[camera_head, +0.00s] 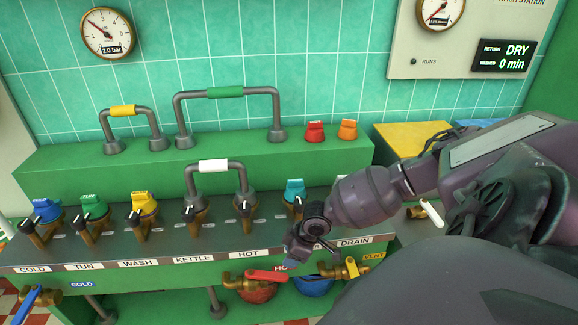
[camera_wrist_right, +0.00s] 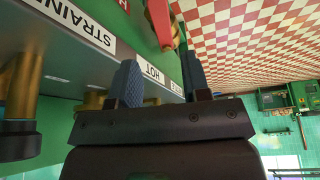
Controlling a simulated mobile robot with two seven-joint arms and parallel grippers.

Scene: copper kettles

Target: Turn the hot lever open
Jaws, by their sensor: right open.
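The hot lever is a red handle (camera_head: 267,276) on a brass valve (camera_head: 238,283) below the front edge of the green counter. It lies roughly level in the head view, beside a red label that is partly hidden. My right gripper (camera_head: 302,250) is just right of and above the lever's end. In the right wrist view the jaws (camera_wrist_right: 161,82) are open and empty, with two blue-grey fingers apart. The red lever (camera_wrist_right: 161,22) shows beyond the fingertips, with a gap to them. My left gripper is not in view.
A second brass valve with a yellow lever (camera_head: 351,267) stands close to the right of my gripper. A blue lever (camera_head: 26,305) is at far left. Several black-handled taps line the counter (camera_head: 110,245). Red-and-white checkered floor (camera_wrist_right: 240,40) is open below.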

